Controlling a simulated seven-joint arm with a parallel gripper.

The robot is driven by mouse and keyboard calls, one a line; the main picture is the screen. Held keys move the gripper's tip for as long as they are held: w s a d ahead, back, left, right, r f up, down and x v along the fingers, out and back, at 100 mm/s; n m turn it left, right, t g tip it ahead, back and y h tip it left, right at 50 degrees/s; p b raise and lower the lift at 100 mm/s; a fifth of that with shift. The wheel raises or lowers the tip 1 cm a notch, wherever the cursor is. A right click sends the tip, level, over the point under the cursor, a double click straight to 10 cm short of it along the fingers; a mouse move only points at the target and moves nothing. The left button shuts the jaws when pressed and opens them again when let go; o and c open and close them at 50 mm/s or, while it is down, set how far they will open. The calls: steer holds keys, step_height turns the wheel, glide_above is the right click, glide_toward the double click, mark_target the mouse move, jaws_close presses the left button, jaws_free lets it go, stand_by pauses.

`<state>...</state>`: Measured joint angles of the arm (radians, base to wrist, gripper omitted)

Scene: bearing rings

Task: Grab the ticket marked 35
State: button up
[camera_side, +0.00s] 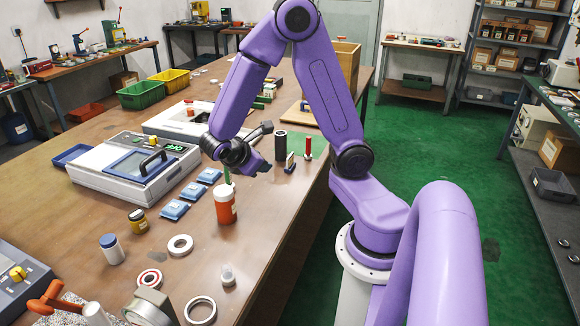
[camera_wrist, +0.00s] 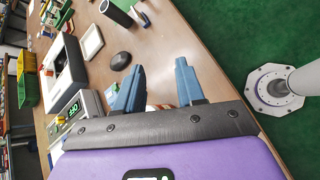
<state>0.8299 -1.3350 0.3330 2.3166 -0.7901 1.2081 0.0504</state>
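I cannot make out a ticket marked 35 in either view; any small print is too small to read. My gripper (camera_wrist: 160,82) is open in the wrist view, its two blue fingers apart with no object clearly held. A bit of orange and white shows low between the fingers in the wrist view, mostly hidden by the gripper body.
Blue packets (camera_side: 174,210) lie left of the jar, beside a grey machine (camera_side: 115,178) with a green display. A yellow-labelled jar (camera_side: 138,221), a white jar (camera_side: 112,250) and rings (camera_side: 180,246) stand nearer. A black cylinder (camera_side: 280,146) stands behind. The bench's right edge is close.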

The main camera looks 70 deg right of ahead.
steer(key=w+d+f+n+h, duration=0.2)
steer(key=w+d+f+h, duration=0.15)
steer(key=d, duration=0.65)
steer(key=w+d+f+n+h, duration=0.2)
steer(key=d+h, duration=0.2)
steer(key=d, duration=0.5)
steer(key=s+d+f+n, duration=0.1)
steer(key=d+f+n, duration=0.1)
steer(key=d+f, duration=0.4)
glide_toward(290, 156)
steer(key=d, duration=0.1)
steer(key=d+f, duration=0.1)
steer(key=shift+s+d+f+t, duration=0.1)
steer(key=shift+d+f+t, duration=0.15)
steer(key=shift+d+t, duration=0.05)
steer(key=shift+d+r, duration=0.1)
steer(key=shift+d, duration=3.7)
jaws_close()
